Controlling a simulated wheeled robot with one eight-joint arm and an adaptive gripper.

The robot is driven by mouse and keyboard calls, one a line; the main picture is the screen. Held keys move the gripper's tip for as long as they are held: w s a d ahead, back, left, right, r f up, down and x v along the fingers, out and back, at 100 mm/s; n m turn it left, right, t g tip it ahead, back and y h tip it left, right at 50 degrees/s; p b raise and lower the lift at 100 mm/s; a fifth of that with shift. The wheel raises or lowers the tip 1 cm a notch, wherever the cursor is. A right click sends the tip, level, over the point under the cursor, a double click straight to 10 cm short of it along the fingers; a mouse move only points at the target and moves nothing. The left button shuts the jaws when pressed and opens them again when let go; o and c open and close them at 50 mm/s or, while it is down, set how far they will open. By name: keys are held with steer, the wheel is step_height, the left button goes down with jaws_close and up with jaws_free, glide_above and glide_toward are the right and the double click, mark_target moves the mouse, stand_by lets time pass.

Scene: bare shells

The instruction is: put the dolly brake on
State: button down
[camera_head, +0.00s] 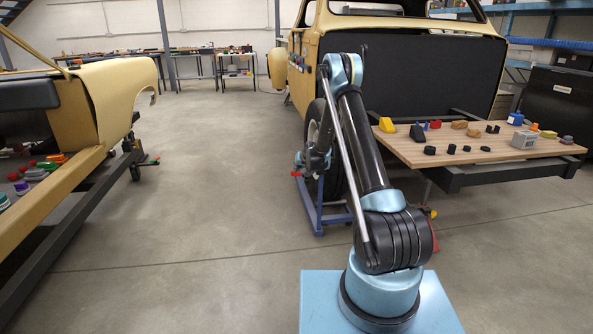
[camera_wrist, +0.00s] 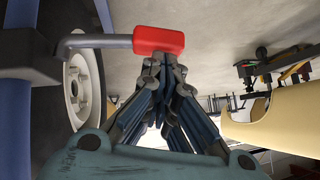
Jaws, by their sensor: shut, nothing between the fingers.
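The brake lever's red grip (camera_wrist: 158,39) sits on a bent grey rod (camera_wrist: 98,41) in the wrist view. The rod comes out of a dark bracket on a blue post. In the head view the red grip (camera_head: 297,174) shows small at the left of the blue wheel dolly (camera_head: 318,215). The dolly stands under the tan vehicle's front wheel (camera_head: 315,122). My gripper (camera_wrist: 160,62) is shut and empty, its fingertips right at the red grip's edge in the wrist view. I cannot tell whether they touch. In the head view my gripper (camera_head: 315,160) is small and partly behind my arm.
A wooden board (camera_head: 480,148) with several small parts juts out at the right. The concrete floor (camera_head: 215,150) between the vehicles is clear.

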steer(key=shift+r, duration=1.05)
steer(key=r, duration=0.3)
steer(key=shift+w+d+r, duration=0.1)
steer(key=shift+d+r, duration=0.15)
steer(key=shift+d, duration=0.15)
steer(key=s+d+r+g+h, duration=0.1)
steer(key=s+d+r, duration=0.3)
steer(key=s+r, duration=0.45)
steer(key=s+d+r, duration=0.4)
steer(key=s+r, duration=0.4)
steer(key=s, duration=0.2)
steer(key=s+d+r+g+h, duration=0.1)
steer(key=s+d+r, duration=0.2)
steer(key=s, duration=0.6)
steer(key=s+d+r+g, duration=0.1)
steer(key=s+d+r, duration=0.25)
steer(key=s, duration=0.45)
steer(key=s+d+f+g, duration=0.1)
steer(key=s+d+f, duration=0.1)
steer(key=s, duration=0.9)
steer(key=s+d+f+g+h, duration=0.1)
steer(key=s+d+f, duration=0.2)
steer(key=s, duration=0.8)
steer(key=s+d+f+g+h, duration=0.1)
steer(key=s+d+f, duration=0.2)
steer(key=s, duration=0.8)
steer(key=shift+m, duration=0.4)
